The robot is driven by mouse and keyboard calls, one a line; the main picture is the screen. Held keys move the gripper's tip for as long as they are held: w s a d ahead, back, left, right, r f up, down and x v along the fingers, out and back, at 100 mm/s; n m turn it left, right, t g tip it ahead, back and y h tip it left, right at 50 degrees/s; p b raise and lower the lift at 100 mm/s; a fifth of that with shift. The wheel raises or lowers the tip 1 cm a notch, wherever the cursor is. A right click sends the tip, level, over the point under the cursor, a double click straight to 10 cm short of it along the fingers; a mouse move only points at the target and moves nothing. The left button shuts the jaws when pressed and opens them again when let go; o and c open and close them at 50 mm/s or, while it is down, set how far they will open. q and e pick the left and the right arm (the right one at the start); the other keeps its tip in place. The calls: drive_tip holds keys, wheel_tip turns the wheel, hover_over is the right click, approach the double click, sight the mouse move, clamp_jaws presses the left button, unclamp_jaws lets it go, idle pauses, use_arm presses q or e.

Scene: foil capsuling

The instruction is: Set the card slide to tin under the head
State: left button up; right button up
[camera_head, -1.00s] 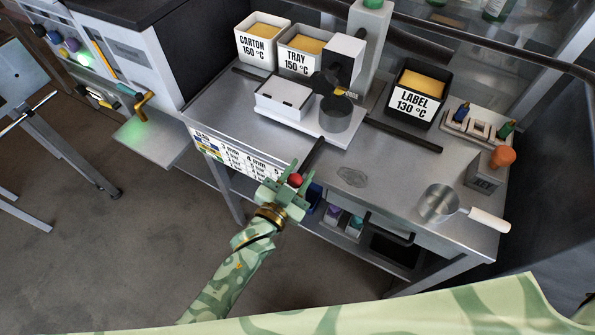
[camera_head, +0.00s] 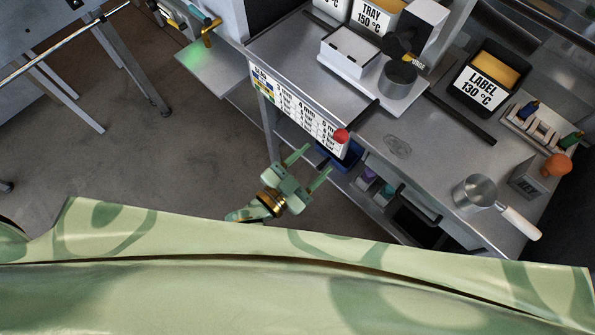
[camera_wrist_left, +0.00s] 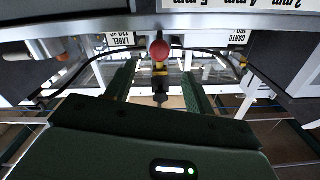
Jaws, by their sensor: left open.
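A white card (camera_head: 300,115) with printed millimetre columns and a blue and yellow left end hangs on the table's front edge. Its upside-down print shows at the top of the left wrist view (camera_wrist_left: 240,4). I cannot make out a slide or the word tin on it. A dark head (camera_head: 396,46) stands above a grey round block (camera_head: 397,80) on a white base. A red knob (camera_head: 341,135) ends a dark lever at the front edge. My left gripper (camera_head: 308,166) is open and empty, below and apart from the knob. In the left wrist view the knob (camera_wrist_left: 160,50) lies ahead, between the finger lines. My right gripper is out of view.
A black LABEL bin (camera_head: 487,80) and a tool rack (camera_head: 540,125) stand at the right. A metal scoop (camera_head: 475,192) and an orange-knobbed block (camera_head: 530,180) lie near the right edge. A shelf is under the table (camera_head: 440,130). Floor left of my gripper is clear.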

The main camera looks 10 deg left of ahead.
use_arm(q)
drive_tip(key=v, duration=0.4)
drive_tip(key=shift+s+a, duration=0.15)
drive_tip(key=shift+s, duration=0.1)
drive_tip(key=s+a+f+n+g+y, duration=0.1)
drive_tip(key=s+a+f+g+y, duration=0.15)
drive_tip(key=f, duration=0.45)
drive_tip(key=s+a+f+n+g+y, duration=0.1)
drive_tip(key=s+a+f+y, duration=0.1)
drive_tip(key=a+f, duration=0.35)
drive_tip(key=s+a+f+n+g+y, duration=0.1)
drive_tip(key=s+a+f+g+y, duration=0.15)
drive_tip(key=f, duration=0.65)
drive_tip(key=s+a+f+n+g+y, duration=0.1)
drive_tip(key=s+a+f+g, duration=0.1)
drive_tip(key=s, duration=0.5)
drive_tip(key=s+a+f+n+g+y, duration=0.1)
drive_tip(key=s+a+f+g, duration=0.2)
drive_tip(key=s+a+f, duration=0.2)
drive_tip(key=s+a+f+n+g+y, duration=0.1)
drive_tip(key=s+f, duration=0.4)
drive_tip(key=s, duration=0.6)
drive_tip(key=shift+a+f+n+g+y, duration=0.3)
drive_tip(key=shift+a+g, duration=0.6)
drive_tip(key=shift+a, duration=0.3)
